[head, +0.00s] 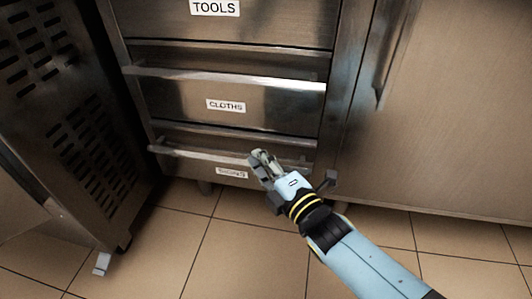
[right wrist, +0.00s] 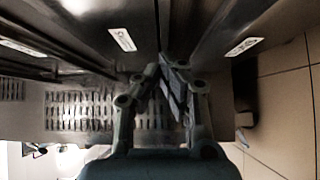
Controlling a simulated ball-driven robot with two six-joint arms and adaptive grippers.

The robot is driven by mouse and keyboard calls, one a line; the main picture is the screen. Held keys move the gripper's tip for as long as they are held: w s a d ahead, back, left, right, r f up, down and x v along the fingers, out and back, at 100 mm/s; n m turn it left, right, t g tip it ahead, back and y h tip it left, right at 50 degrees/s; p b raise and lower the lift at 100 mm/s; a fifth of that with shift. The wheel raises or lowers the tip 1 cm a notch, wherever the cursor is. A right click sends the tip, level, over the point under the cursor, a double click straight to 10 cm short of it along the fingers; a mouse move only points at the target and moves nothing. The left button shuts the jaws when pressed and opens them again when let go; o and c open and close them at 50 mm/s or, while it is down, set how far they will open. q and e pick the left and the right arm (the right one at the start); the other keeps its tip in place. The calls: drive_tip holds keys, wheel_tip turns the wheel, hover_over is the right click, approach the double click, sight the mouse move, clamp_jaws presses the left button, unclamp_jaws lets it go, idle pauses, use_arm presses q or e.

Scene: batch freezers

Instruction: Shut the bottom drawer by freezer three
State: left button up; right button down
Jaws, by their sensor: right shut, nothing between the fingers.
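The bottom drawer, labelled SIGNS (head: 231,172), is the lowest in a steel drawer stack in the head view, with a bar handle (head: 195,154) along its top. My right gripper (head: 262,158) is shut and empty in front of the right part of this handle and hides some of it; I cannot tell if it touches. In the right wrist view the shut fingers (right wrist: 170,78) point at the drawer fronts, near a dark seam between two labelled fronts. Any gap behind the bottom front is too small to tell. My left gripper is out of view.
The CLOTHS drawer (head: 225,106) and the TOOLS drawer (head: 215,8) are above. A vented steel machine (head: 60,120) on a caster stands at the left. A steel cabinet (head: 450,110) is at the right. Tiled floor (head: 230,250) in front is clear.

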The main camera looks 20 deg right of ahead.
sight(263, 138)
drive_tip(key=w+d, duration=0.2)
drive_tip(key=shift+w+b, duration=0.3)
drive_tip(key=shift+b, duration=0.1)
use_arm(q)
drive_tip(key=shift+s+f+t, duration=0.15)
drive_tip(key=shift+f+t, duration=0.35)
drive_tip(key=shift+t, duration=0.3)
use_arm(e)
drive_tip(key=shift+d, duration=0.1)
drive_tip(key=shift+w+d, duration=0.6)
drive_tip(key=shift+w, duration=0.35)
drive_tip(key=shift+w+d, duration=0.1)
drive_tip(key=shift+w, duration=0.2)
drive_tip(key=shift+r, duration=0.1)
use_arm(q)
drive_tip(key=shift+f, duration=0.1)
